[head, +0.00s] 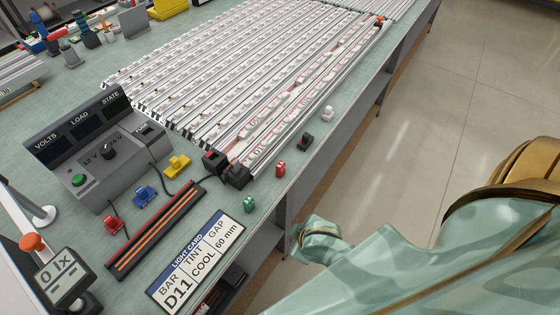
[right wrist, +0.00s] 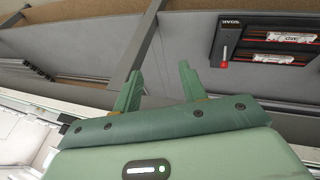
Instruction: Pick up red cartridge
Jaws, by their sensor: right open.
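The red cartridge (head: 281,169) is a small red block near the front edge of the bench in the head view. It stands between a green block (head: 249,204) and a black block (head: 305,141). My right gripper (right wrist: 158,86) is open and empty in the right wrist view, its two green fingers apart. It faces grey panels and a dark post, with no red cartridge between the fingers. In the head view my right arm is beyond the bench edge, apart from the cartridge. My left gripper is not in view.
A white block (head: 327,113) stands further along the edge. A red-and-black slotted strip (head: 155,230) lies left. The floor (head: 440,110) right of the bench is clear.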

